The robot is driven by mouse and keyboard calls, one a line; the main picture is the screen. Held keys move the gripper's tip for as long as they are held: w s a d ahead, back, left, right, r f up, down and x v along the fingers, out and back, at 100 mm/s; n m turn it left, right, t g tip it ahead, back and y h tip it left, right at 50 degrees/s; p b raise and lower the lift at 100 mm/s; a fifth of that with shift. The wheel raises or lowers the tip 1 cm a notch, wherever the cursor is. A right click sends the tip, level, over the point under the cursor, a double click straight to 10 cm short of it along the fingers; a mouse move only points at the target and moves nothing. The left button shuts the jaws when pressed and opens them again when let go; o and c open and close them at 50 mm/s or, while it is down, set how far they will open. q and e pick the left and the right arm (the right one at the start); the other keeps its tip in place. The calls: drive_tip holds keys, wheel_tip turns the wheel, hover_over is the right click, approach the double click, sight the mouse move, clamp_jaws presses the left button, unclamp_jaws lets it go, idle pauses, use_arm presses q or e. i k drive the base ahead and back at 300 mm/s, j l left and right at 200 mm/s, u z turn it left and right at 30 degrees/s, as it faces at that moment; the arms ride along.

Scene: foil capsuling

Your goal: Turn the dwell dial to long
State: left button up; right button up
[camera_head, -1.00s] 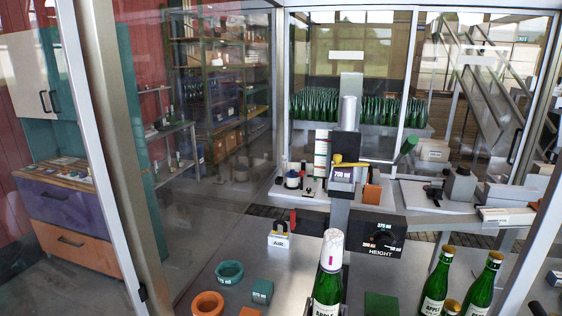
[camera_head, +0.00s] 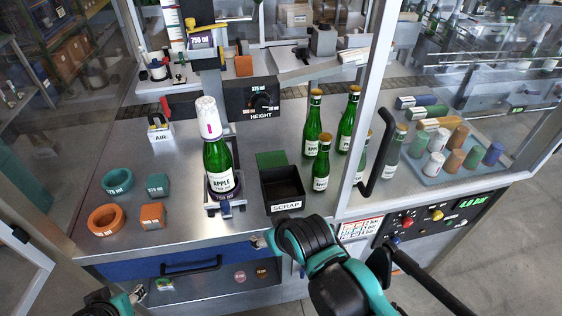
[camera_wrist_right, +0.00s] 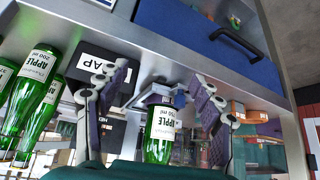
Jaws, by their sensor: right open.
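No dial labelled dwell can be read. The control panel (camera_head: 470,208) at the front right has red, yellow and blue knobs, a black control and a green lit readout. My right gripper (camera_head: 264,240) is at the table's front edge, below the SCRAP bin and left of the panel. In the right wrist view it (camera_wrist_right: 155,95) is open and empty, with a green bottle (camera_wrist_right: 158,140) beyond its fingers. My left gripper (camera_head: 135,297) is at the lower left, its fingers too small to judge.
A capped bottle (camera_head: 218,160) stands in a holder. The SCRAP bin (camera_head: 283,187) is beside it, with several bottles behind. Teal and orange rings lie at the left.

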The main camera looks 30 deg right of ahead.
sight(397, 241)
drive_tip(key=z, duration=2.45)
drive_tip(key=k+l+z, duration=0.15)
drive_tip(key=l, duration=0.5)
drive_tip(key=l+z, duration=0.2)
drive_tip(key=l, duration=0.45)
